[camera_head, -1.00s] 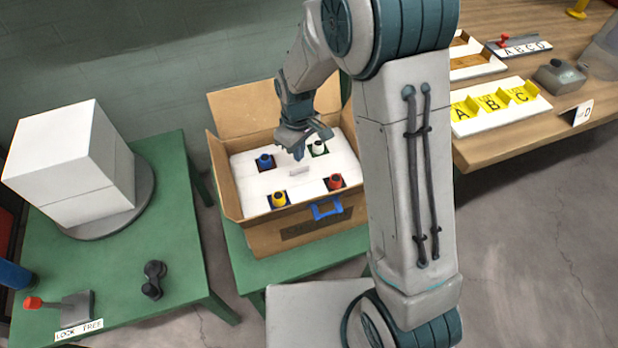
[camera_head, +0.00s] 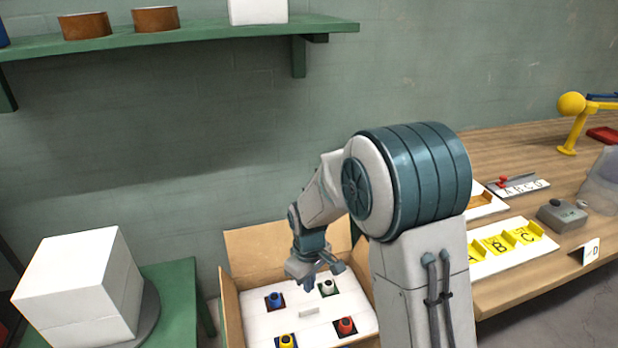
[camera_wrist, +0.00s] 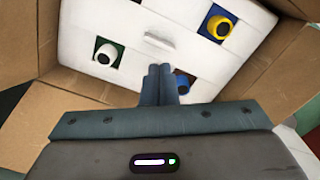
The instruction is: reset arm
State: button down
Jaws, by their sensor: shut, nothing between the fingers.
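My gripper (camera_head: 318,270) hangs over the open cardboard box (camera_head: 229,297), above the white insert (camera_head: 257,313) inside it. In the wrist view the two fingers of my gripper (camera_wrist: 166,72) are together with nothing between them. The insert has a small white handle (camera_head: 309,310) in its middle. Around it sit a blue spool (camera_head: 275,299), a white spool (camera_head: 327,287), a red spool (camera_head: 346,325) and a yellow spool (camera_head: 286,341) in dark square pockets. In the wrist view the fingers partly cover the blue spool (camera_wrist: 183,84).
A white block (camera_head: 75,285) stands on a round base on the green table (camera_head: 177,290) at left. A green shelf (camera_head: 190,38) runs along the wall above. At right, a wooden bench (camera_head: 510,291) carries a tray with yellow lettered holders (camera_head: 499,244) and a grey box (camera_head: 562,215).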

jog(key=s+d+r+m+t+p, duration=0.1)
jog(key=s+d+r+m+p, duration=0.3)
jog(key=s+d+r, duration=0.3)
jog(key=s+d+r+m+t+p, duration=0.1)
jog(key=s+d+r+m+p, duration=0.3)
jog(key=s+r, duration=0.7)
notch_tip(320, 180, up, 7)
jog(key=d+m, duration=0.1)
jog(key=d, duration=0.1)
jog(key=shift+s+d+t+p, duration=0.35)
jog(key=shift+d+t+p, duration=0.05)
